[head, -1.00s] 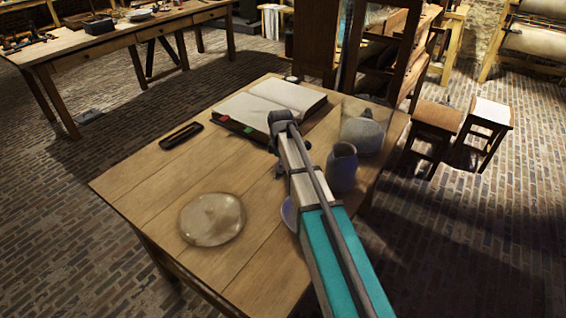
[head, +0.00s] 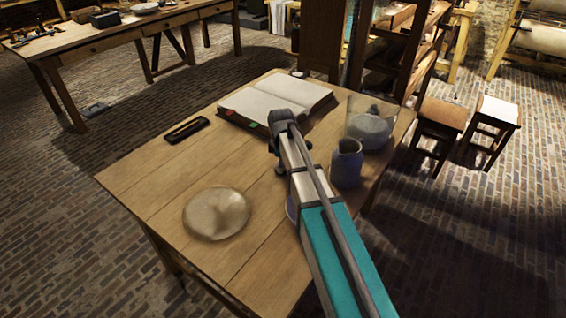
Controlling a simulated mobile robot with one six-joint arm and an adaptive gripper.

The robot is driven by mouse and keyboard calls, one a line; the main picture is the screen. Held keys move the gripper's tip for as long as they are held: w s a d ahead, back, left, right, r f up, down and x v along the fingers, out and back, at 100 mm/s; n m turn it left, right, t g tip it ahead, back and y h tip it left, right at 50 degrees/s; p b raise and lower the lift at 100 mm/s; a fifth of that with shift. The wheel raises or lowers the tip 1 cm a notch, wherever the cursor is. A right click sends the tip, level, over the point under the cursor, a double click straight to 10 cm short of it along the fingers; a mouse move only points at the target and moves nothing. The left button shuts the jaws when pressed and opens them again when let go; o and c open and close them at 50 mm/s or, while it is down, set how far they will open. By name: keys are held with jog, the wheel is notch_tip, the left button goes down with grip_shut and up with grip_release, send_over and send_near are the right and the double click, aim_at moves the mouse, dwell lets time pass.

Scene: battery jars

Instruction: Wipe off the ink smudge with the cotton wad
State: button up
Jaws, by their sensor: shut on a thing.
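My gripper (head: 279,168) is over the middle of the wooden table (head: 150,175), just in front of the open book. The arm hides most of it from this side, with only a dark part showing below the wrist. It is shut, and the cotton wad in it is hidden from this view. I cannot make out an ink smudge on the visible tabletop. A round, pale, see-through disc or lid (head: 216,213) lies at the front left of the table, with uneven shading on it.
The open book (head: 280,97) lies at the back. A dark narrow tray (head: 187,130) is at the left. A blue-grey jug (head: 346,163) and a clear glass vessel with pale contents (head: 371,122) stand right of my arm.

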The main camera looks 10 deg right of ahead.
aim_at(273, 178)
jog(key=shift+s+a, duration=0.55)
jog(key=shift+s, duration=0.1)
jog(key=shift+s+a+f, duration=0.1)
jog(key=shift+s+a, duration=1.2)
jog(key=shift+w, duration=0.15)
jog(key=shift+w+d, duration=1.25)
jog(key=shift+d, duration=0.1)
jog(key=shift+w+d, duration=0.1)
jog(key=shift+w, duration=0.05)
jog(key=shift+w+d, duration=1.1)
jog(key=shift+w, duration=0.05)
